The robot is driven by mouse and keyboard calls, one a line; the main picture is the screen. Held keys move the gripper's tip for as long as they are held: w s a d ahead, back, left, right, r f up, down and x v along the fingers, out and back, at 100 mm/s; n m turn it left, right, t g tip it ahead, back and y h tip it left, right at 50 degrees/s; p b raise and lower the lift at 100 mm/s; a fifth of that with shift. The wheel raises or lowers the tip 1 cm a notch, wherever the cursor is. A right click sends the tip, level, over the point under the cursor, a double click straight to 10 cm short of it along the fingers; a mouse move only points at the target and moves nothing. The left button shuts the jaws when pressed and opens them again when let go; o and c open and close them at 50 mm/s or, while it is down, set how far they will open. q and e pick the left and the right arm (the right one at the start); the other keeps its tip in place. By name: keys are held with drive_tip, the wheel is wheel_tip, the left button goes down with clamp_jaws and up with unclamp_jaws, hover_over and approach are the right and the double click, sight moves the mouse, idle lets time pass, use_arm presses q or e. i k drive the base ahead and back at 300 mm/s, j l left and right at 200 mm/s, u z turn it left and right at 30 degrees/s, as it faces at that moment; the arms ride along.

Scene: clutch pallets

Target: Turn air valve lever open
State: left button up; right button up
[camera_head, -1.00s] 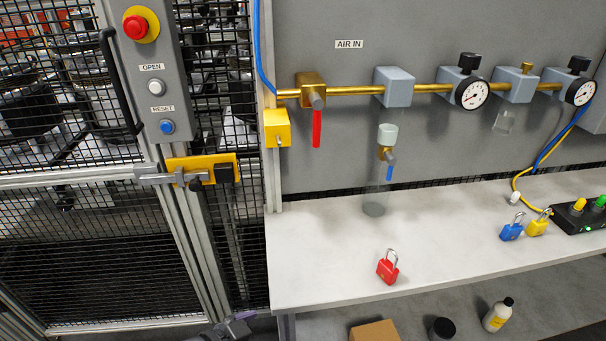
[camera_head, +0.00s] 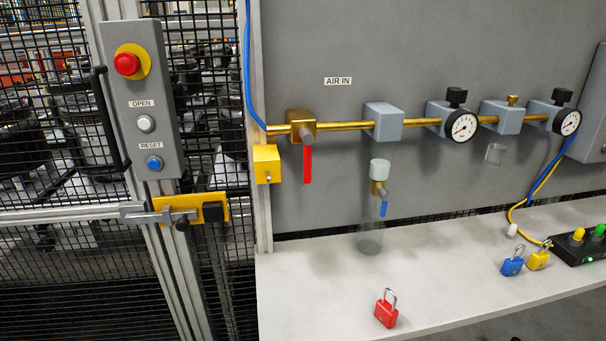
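The air valve is a brass block (camera_head: 301,122) on the brass pipe below the "AIR IN" label (camera_head: 338,81). Its red lever (camera_head: 307,165) hangs straight down, across the pipe's horizontal line. Nothing touches the lever. A smaller blue lever (camera_head: 383,208) hangs under a pale cup on a clear bowl to the right. Neither of my grippers shows in the head view.
A red padlock (camera_head: 386,309), a blue padlock (camera_head: 512,261) and a yellow padlock (camera_head: 538,256) stand on the white bench (camera_head: 300,290). A yellow box (camera_head: 266,164) sits left of the lever. A button panel (camera_head: 144,105) and mesh fence are further left.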

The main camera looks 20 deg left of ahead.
sight(305, 134)
drive_tip(key=i+j+u, duration=0.1)
drive_tip(key=u, duration=0.3)
drive_tip(key=i+j+u, duration=0.1)
drive_tip(key=u, duration=0.3)
drive_tip(key=i+u, duration=0.15)
drive_tip(key=u, duration=0.2)
drive_tip(key=i+j+u, duration=0.1)
drive_tip(key=u, duration=0.3)
